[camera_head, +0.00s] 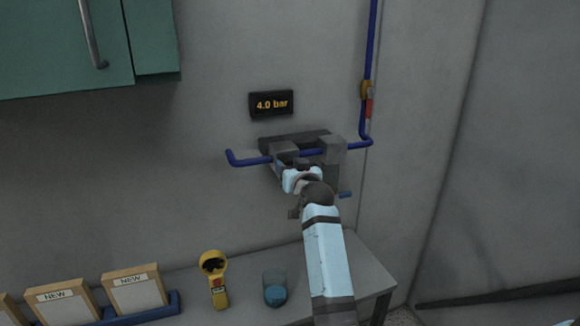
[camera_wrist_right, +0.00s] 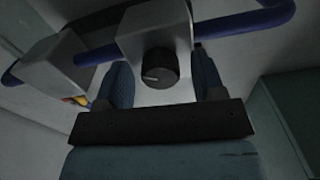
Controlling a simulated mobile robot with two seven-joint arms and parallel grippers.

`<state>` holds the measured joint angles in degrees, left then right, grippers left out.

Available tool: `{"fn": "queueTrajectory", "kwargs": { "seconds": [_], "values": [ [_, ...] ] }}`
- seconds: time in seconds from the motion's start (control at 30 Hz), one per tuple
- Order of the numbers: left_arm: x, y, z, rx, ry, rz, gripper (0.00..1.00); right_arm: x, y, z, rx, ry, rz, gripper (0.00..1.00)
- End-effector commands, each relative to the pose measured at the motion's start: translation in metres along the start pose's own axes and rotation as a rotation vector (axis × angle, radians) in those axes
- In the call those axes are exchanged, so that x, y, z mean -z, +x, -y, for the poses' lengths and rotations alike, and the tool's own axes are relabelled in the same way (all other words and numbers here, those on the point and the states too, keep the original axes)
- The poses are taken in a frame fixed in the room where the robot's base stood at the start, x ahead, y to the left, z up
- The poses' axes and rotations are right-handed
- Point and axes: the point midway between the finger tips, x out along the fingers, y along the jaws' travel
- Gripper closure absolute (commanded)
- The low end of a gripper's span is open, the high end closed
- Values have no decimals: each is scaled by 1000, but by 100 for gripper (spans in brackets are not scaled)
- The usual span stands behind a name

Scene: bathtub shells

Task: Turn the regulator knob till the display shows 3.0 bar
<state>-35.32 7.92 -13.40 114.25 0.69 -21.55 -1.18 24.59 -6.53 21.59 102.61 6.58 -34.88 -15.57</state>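The display (camera_head: 271,104) on the wall reads 4.0 bar in orange digits. The regulator knob (camera_wrist_right: 160,68) is a dark round dial with a pale mark, on the face of a grey block (camera_wrist_right: 130,42). My right gripper (camera_head: 294,170) is up at the regulator below the display and hides the knob in the head view. In the right wrist view its two blue fingers stand apart on either side of the knob, with visible gaps, so it is open.
A blue pipe (camera_head: 240,160) runs across the regulator and up the wall. A second grey block (camera_head: 333,148) sits to the right. Below, a table holds a yellow tool (camera_head: 216,279), a blue cup (camera_head: 274,287) and boxes marked NEW (camera_head: 135,290). A green cabinet (camera_head: 50,50) hangs upper left.

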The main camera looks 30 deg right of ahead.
Motion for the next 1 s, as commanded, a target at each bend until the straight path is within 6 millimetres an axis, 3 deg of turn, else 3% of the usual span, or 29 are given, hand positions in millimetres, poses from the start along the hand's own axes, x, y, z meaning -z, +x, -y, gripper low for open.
{"fn": "queueTrajectory", "kwargs": {
  "seconds": [0.03,0.23,0.57,1.0],
  "values": [
    [-1,0,0,0,0,2,57,0,0,0,0,0,0,42],
    [-2,0,0,1,0,3,57,0,0,0,0,0,0,86],
    [2,-2,2,3,2,1,57,1,0,0,0,-49,1,86],
    [18,-11,6,13,3,-5,57,2,0,-1,1,-331,0,86]
  ]
}}
